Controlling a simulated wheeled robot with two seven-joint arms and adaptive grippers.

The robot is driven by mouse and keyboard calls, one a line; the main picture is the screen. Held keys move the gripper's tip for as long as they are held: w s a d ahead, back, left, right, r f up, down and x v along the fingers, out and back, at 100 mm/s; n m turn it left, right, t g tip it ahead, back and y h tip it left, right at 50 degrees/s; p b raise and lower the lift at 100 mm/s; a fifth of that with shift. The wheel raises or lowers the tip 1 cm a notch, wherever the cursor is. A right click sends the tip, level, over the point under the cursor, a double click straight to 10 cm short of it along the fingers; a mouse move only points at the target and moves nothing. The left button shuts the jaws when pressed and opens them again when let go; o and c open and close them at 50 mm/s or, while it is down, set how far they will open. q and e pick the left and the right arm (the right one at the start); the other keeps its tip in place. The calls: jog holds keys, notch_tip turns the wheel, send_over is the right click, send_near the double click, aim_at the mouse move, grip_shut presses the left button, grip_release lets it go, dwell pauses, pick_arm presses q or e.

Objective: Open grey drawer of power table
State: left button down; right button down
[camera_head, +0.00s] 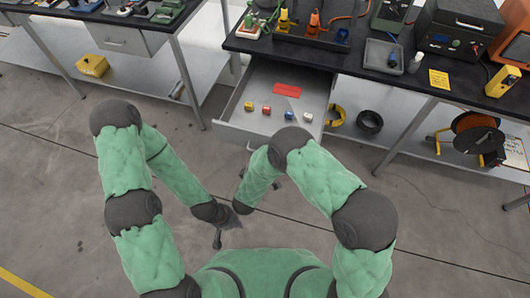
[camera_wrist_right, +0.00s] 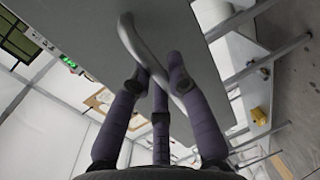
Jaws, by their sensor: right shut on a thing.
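The grey drawer (camera_head: 262,88) of the dark-topped power table (camera_head: 350,62) stands pulled out in the head view, its inside showing. Several small coloured pieces and a flat red piece (camera_head: 287,90) lie in it. The right wrist view shows my right gripper (camera_wrist_right: 157,82) with its dark fingers closed around the curved grey drawer handle (camera_wrist_right: 137,42), against the flat grey drawer front (camera_wrist_right: 200,70). In the head view my right arm mostly hides that gripper. My left gripper (camera_head: 224,222) hangs low over the floor, away from the drawer; its finger opening is unclear.
Tools and boxes stand on the power table. Its lower shelf holds a yellow coil (camera_head: 336,115), a black coil (camera_head: 369,122) and an orange cable reel (camera_head: 476,132). Another table (camera_head: 120,40) stands at the left, with a yellow box (camera_head: 92,66) below. The floor between is clear.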

jog(key=shift+f, duration=0.1)
jog(key=c, duration=1.2)
grip_release()
jog(key=shift+o, duration=0.2)
jog(key=shift+s, duration=0.1)
jog(key=v, duration=0.7)
jog(key=shift+s, duration=0.2)
